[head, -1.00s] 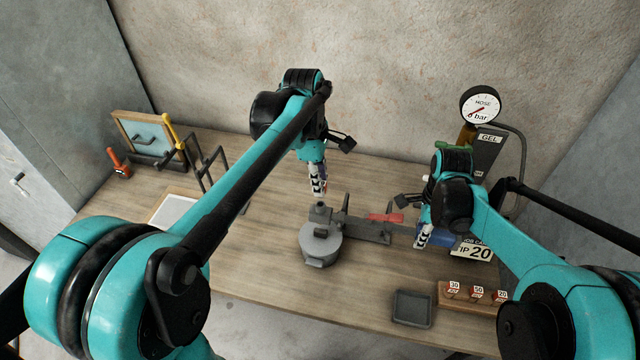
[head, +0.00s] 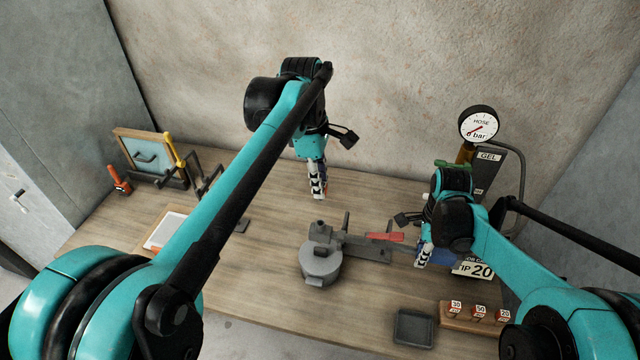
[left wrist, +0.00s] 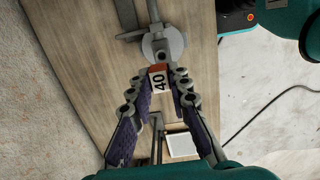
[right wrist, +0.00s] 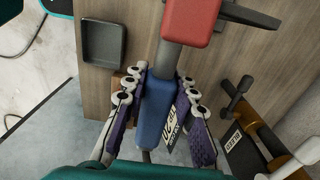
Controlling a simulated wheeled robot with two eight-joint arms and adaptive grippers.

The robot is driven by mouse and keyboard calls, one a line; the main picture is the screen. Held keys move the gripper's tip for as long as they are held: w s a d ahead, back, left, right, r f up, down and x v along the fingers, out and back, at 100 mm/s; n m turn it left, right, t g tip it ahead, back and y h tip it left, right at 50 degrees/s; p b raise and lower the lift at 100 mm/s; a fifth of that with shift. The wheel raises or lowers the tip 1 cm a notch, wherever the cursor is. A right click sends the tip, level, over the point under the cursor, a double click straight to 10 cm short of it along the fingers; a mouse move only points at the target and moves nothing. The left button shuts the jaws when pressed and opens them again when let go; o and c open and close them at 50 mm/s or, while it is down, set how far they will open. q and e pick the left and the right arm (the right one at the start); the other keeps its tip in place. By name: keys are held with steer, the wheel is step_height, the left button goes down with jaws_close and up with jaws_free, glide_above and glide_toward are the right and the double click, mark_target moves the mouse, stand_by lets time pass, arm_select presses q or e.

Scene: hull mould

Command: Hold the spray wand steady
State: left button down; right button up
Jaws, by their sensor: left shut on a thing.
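The grey spray wand (head: 322,262) lies along the wooden table, with a round cup at its left end, a red part (head: 385,237) and a blue handle (right wrist: 160,112). My right gripper (right wrist: 165,78) has its fingers on either side of the blue handle; whether they press on it I cannot tell. My left gripper (head: 317,194) is shut on a small red-and-white tip marked 40 (left wrist: 158,78). It stands above the table, apart from the cup end of the wand. The tip is mostly hidden by the fingers in the head view.
A wooden block (head: 474,320) with tips marked 30, 50 and 20 and a grey tray (head: 414,328) are at the front right. A card reading TIP 20 (head: 474,269) is beside the handle. Black brackets and a framed panel (head: 148,152) are left.

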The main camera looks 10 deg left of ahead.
steer(key=shift+o, duration=0.9)
steer(key=shift+r, duration=0.75)
steer(key=o, duration=1.1)
steer(key=shift+r, duration=4.05)
